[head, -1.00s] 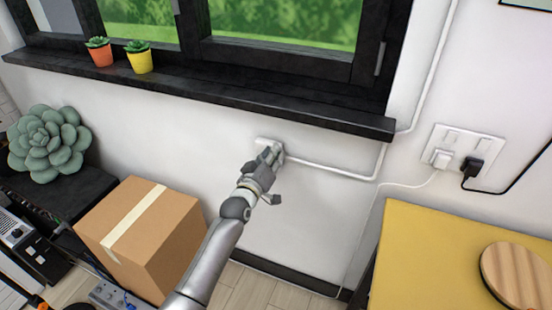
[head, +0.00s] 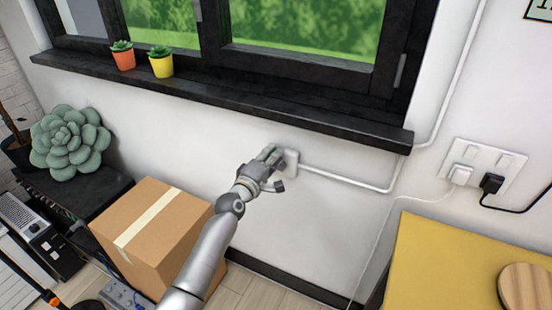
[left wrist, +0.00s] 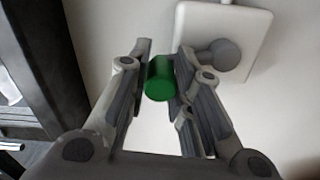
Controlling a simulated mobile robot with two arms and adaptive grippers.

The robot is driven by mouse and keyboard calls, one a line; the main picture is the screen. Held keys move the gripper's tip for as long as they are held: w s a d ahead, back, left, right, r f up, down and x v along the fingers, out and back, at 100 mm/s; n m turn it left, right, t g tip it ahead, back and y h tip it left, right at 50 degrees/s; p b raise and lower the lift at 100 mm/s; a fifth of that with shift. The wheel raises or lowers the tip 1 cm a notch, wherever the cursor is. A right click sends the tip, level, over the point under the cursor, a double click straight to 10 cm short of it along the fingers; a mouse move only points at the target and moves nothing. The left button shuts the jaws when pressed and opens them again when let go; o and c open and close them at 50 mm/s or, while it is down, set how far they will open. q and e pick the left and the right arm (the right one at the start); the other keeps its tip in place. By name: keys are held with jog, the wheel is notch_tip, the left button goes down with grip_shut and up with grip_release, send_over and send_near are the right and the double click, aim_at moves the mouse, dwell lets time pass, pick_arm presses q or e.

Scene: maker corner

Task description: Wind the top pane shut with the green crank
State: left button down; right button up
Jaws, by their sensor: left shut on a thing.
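The crank's green knob (left wrist: 160,78) shows in the left wrist view between the fingers of my left gripper (left wrist: 162,56), which is shut on it. The crank's grey hub (left wrist: 224,54) sits on a white wall box (left wrist: 252,28), to the right of the knob. The crank's arm is mostly hidden by the finger. In the head view my left gripper (head: 270,158) is just left of the white box (head: 291,160), below the sill, and hides the knob. The window (head: 300,45) is cut off by the top edge, so I cannot tell how the top pane stands. My right gripper is out of view.
A dark sill (head: 220,98) juts out above my gripper, with two potted plants on it. A cardboard box (head: 150,235) stands below left. A yellow table (head: 440,265) is at the lower right. A white conduit (head: 345,181) runs right from the wall box.

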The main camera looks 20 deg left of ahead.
pick_arm(q)
jog(key=shift+a+r+n, duration=0.15)
jog(key=shift+a+n, duration=0.15)
jog(key=shift+n, duration=0.1)
jog(key=c, duration=1.3)
grip_release()
jog(key=shift+o, duration=0.2)
jog(key=shift+s+f, duration=0.1)
jog(key=shift+f, duration=0.1)
jog(key=shift+s, duration=0.25)
jog(key=s+a, duration=0.2)
jog(key=s, duration=0.9)
jog(key=shift+a, duration=0.15)
jog(key=shift+r, duration=0.1)
